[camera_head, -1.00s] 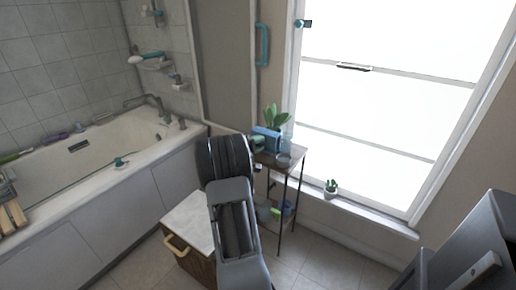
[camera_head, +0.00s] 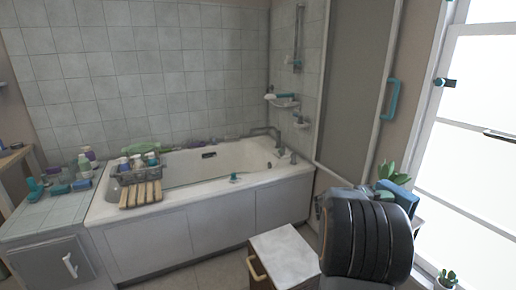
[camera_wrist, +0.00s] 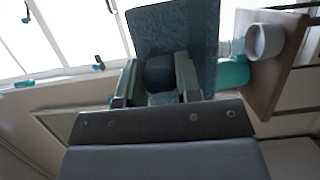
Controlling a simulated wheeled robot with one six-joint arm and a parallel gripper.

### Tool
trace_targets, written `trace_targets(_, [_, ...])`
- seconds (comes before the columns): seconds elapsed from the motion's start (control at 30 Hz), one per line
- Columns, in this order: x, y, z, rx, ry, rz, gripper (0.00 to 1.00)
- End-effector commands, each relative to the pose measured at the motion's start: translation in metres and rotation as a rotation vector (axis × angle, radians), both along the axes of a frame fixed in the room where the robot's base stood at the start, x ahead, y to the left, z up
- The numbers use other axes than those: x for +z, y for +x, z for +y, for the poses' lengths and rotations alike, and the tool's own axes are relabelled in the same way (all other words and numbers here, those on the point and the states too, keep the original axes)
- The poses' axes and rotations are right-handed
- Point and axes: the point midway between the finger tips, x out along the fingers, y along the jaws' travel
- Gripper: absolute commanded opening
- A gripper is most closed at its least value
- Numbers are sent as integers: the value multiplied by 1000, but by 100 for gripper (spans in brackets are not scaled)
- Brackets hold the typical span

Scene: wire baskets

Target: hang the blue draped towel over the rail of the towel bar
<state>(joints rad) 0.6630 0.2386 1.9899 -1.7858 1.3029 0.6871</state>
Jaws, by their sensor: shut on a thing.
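The blue towel (camera_wrist: 175,28) is held between the fingers of my gripper (camera_wrist: 158,78) in the wrist view. It spreads as a textured flat panel beyond the fingers, with a darker part between them. In the head view a blue patch (camera_head: 398,196), likely the towel, shows behind my arm at the lower right, and my gripper is hidden there.
A small wooden shelf (camera_wrist: 268,75) with a white cup (camera_wrist: 265,41) and a teal item stands close right of the towel in the wrist view. The bathtub (camera_head: 190,215), a white-topped cabinet (camera_head: 285,252) and a potted plant (camera_head: 447,279) also show. Floor shows before the tub.

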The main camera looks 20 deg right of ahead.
Motion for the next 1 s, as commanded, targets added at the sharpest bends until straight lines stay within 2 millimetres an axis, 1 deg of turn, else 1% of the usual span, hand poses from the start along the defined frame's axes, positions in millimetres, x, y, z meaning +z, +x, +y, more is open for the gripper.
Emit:
trace_targets(0.07, [-6,-5,4,-14,3,1,0])
trace_targets(0.17, [-21,5,15,5,3,4,0])
trace_targets(0.27, [-38,26,34,58,4,5,0])
trace_targets(0.37, [-61,56,66,143,4,7,0])
trace_targets(0.4, [-71,70,82,185,4,8,0])
trace_targets(0.47, [-86,89,109,254,4,7,0])
trace_targets(0.5, [-97,102,128,303,4,8,0])
trace_targets(0.57, [-112,118,159,378,3,9,0])
trace_targets(0.6, [-121,128,179,429,3,9,0])
trace_targets(0.67, [-135,140,212,507,2,7,0])
trace_targets(0.7, [-144,147,233,558,2,7,0])
trace_targets(0.8, [-162,158,280,672,2,5,0])
trace_targets(0.9, [-176,164,319,767,1,4,0])
trace_targets(1.0, [-186,166,350,842,0,4,0])
